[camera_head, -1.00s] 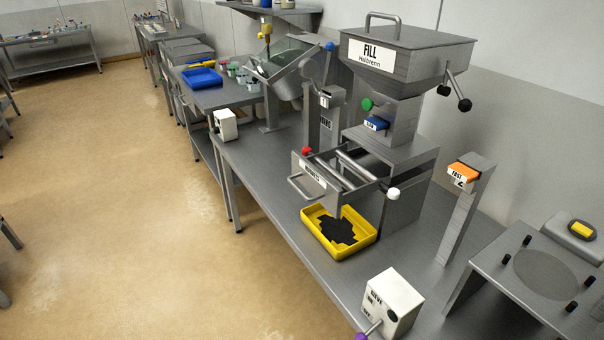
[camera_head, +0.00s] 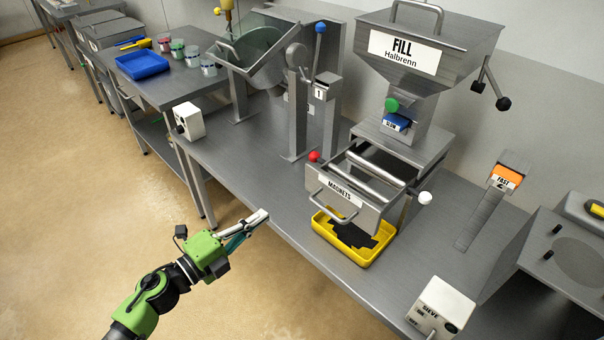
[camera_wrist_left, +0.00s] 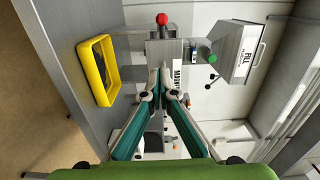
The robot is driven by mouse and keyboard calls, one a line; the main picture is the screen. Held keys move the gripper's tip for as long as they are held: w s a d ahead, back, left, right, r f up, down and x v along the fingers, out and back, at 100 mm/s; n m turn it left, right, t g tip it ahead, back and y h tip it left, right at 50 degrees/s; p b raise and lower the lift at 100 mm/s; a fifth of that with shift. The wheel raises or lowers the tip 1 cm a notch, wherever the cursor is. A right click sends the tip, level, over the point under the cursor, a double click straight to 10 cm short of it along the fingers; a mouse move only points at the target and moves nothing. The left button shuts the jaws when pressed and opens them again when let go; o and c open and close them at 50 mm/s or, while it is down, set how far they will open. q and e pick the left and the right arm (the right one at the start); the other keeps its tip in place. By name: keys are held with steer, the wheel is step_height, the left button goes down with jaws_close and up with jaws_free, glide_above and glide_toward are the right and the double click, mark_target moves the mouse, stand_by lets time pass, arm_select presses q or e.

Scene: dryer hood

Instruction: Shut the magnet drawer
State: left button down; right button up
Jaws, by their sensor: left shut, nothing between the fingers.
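The magnet drawer (camera_head: 345,199) is pulled out of the machine under the FILL hopper (camera_head: 428,47), with its metal bars showing and a front handle (camera_head: 328,209). Its MAGNETS label also shows in the left wrist view (camera_wrist_left: 177,76), partly hidden by my fingers. My left gripper (camera_head: 262,214) is shut and empty, left of the drawer front and apart from it in the head view. In the left wrist view its fingertips (camera_wrist_left: 164,68) point toward the drawer front. My right gripper is not in view.
A yellow tray (camera_head: 361,258) with dark material sits below the drawer. A red knob (camera_head: 314,156) and a white knob (camera_head: 425,198) flank the drawer. A white SIEVE box (camera_head: 440,308) stands at the table's front.

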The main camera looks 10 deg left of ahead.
mark_target(313, 182)
arm_select(q)
steer(key=p+x, duration=0.1)
steer(key=x, duration=0.3)
steer(key=p+x, duration=0.1)
steer(key=x, duration=0.3)
steer(key=d+r+p+x, duration=0.1)
steer(key=x, duration=0.3)
steer(key=shift+s+d, duration=0.1)
steer(key=shift+d, duration=0.2)
steer(key=shift+p+x, duration=0.35)
steer(key=shift+x, duration=0.4)
steer(key=shift+f, duration=0.15)
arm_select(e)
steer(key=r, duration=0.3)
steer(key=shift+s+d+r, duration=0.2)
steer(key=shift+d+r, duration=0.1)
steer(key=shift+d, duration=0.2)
